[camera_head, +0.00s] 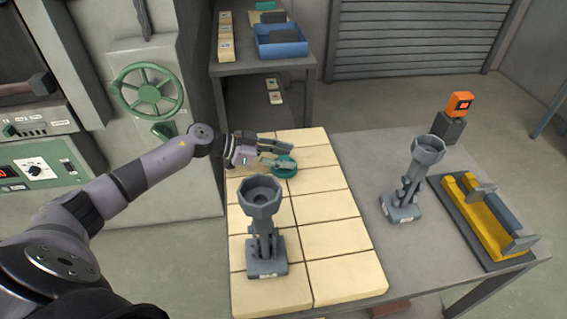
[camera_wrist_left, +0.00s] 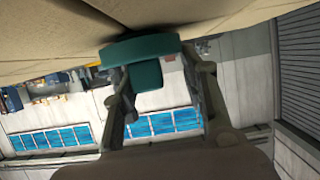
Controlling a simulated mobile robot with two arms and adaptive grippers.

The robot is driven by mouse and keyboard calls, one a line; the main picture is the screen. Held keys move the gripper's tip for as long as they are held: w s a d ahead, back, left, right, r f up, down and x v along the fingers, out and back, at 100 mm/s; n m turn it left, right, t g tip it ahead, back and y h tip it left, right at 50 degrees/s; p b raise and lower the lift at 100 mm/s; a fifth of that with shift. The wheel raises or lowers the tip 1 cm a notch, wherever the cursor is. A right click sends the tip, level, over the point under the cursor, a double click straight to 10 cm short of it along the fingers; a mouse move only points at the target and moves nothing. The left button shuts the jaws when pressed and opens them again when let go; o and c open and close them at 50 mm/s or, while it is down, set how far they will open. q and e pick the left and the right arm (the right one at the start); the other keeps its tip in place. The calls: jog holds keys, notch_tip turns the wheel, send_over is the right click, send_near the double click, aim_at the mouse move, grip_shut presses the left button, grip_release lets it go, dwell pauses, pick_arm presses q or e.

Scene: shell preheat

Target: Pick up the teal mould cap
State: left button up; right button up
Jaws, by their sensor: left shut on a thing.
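The teal mould cap (camera_head: 285,170) is a round disc with a raised knob, at the far part of the cream tiled slab. My left gripper (camera_head: 275,157) reaches in from the left and is shut on the cap. In the left wrist view the teal cap (camera_wrist_left: 147,62) sits between the two fingers (camera_wrist_left: 155,85), its block-shaped knob held and its wide disc against or very near the cream surface. I cannot tell whether the cap touches the slab. My right gripper is not in view.
A grey stand with a cup-shaped top (camera_head: 262,225) stands on the slab (camera_head: 335,237) in front of the cap. A similar stand (camera_head: 408,185) is on the grey table at right, near a yellow cradle (camera_head: 480,222) and an orange display (camera_head: 459,104). A green handwheel (camera_head: 147,91) is at left.

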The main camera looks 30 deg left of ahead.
pick_arm(q)
jog(key=shift+c, duration=0.9)
jog(key=shift+r, duration=0.15)
